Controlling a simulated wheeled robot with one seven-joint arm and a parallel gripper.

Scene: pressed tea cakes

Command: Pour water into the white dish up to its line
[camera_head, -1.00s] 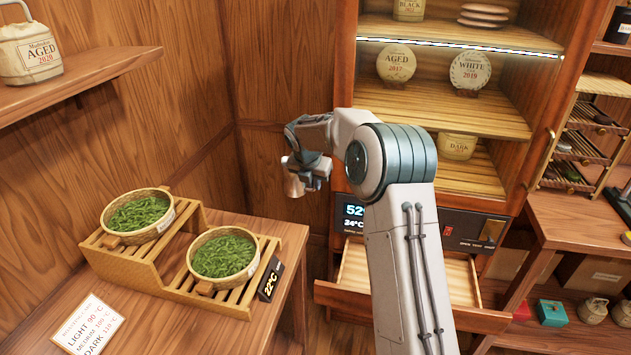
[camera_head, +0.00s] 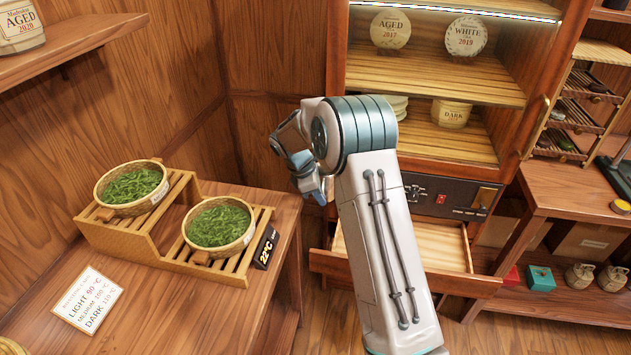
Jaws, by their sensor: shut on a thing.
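My gripper (camera_head: 314,187) shows in the head view at the end of my bent arm, in front of the tall wooden cabinet's left edge. It points down beside my arm's grey link, above the left part of the open drawer (camera_head: 440,246). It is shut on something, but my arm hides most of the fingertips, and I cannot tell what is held. I see no white dish with a line and no water. The visible part of the drawer is bare wood.
Two baskets of green leaves (camera_head: 131,187) (camera_head: 219,227) stand on a stepped wooden rack on the left table, by a 22°C display (camera_head: 265,247) and a temperature card (camera_head: 88,301). The cabinet (camera_head: 440,72) holds tea cakes. A side table (camera_head: 560,187) stands at right.

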